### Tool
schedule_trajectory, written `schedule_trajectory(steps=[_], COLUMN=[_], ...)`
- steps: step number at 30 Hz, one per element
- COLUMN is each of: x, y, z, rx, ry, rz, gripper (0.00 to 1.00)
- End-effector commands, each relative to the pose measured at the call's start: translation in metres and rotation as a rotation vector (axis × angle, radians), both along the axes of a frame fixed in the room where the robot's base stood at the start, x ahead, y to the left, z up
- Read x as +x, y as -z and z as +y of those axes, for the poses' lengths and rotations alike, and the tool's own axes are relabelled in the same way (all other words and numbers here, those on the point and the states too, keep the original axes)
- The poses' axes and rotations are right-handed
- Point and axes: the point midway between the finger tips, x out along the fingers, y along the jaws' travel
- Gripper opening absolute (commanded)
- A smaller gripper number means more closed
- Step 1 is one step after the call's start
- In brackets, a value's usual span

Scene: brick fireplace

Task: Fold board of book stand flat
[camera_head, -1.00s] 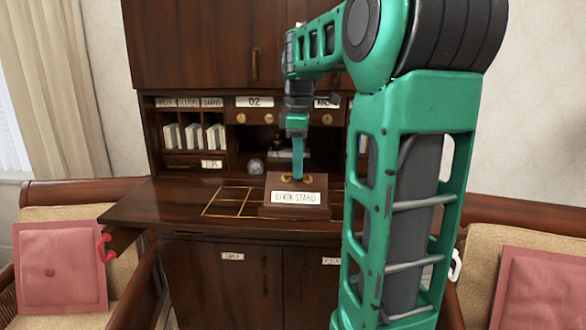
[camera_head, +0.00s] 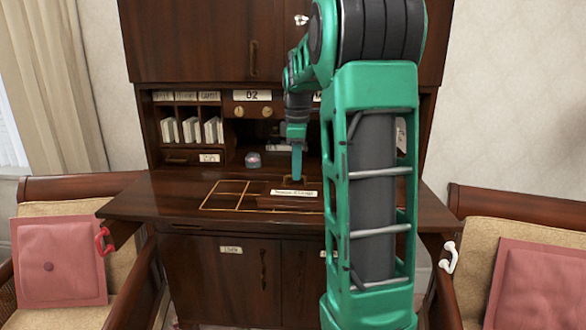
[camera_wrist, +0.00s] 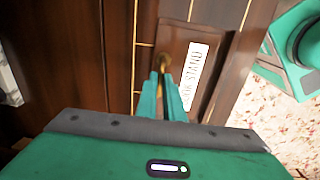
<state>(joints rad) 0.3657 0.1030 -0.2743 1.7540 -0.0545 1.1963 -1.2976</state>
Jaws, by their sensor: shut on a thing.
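The book stand (camera_head: 285,203) is dark wood and sits on the desk top, with a white label on its board. The board (camera_wrist: 178,45) now lies low and looks nearly flat; I cannot tell whether it rests fully on its base. My gripper (camera_head: 297,179) points down at the board's far edge. In the wrist view, its teal fingers (camera_wrist: 163,80) are closed on a small brass handle (camera_wrist: 163,62) at the board's edge. The fingers hide part of the handle.
The desk top (camera_head: 165,197) has a gold-lined grid left of the stand. Pigeonholes with papers (camera_head: 190,130) and a small round object (camera_head: 253,160) are behind it. Chairs with pink cushions (camera_head: 58,255) flank the desk. My arm covers the desk's right part.

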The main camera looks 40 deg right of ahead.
Motion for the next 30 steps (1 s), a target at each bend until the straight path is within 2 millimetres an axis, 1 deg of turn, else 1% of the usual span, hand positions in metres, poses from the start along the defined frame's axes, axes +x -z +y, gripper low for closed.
schedule_trajectory(steps=[1,4,19,20,21,22,30], x=[-0.0001,0.0007,0.0004,0.0004,0.0004,0.0006,0.0008], y=[0.0067,0.0094,0.0125,0.0126,0.0125,0.0123,0.0096], z=[-0.0008,-0.0015,-0.0015,-0.0015,-0.0015,-0.0015,-0.0017], rx=[0.003,0.004,0.007,0.007,0.007,0.006,0.004], ry=[0.002,0.001,0.002,0.002,0.002,0.002,0.001], rz=[0.007,0.008,0.012,0.012,0.012,0.011,0.007], gripper=[0.00,0.00,0.00,0.14,0.24,0.26,0.26])
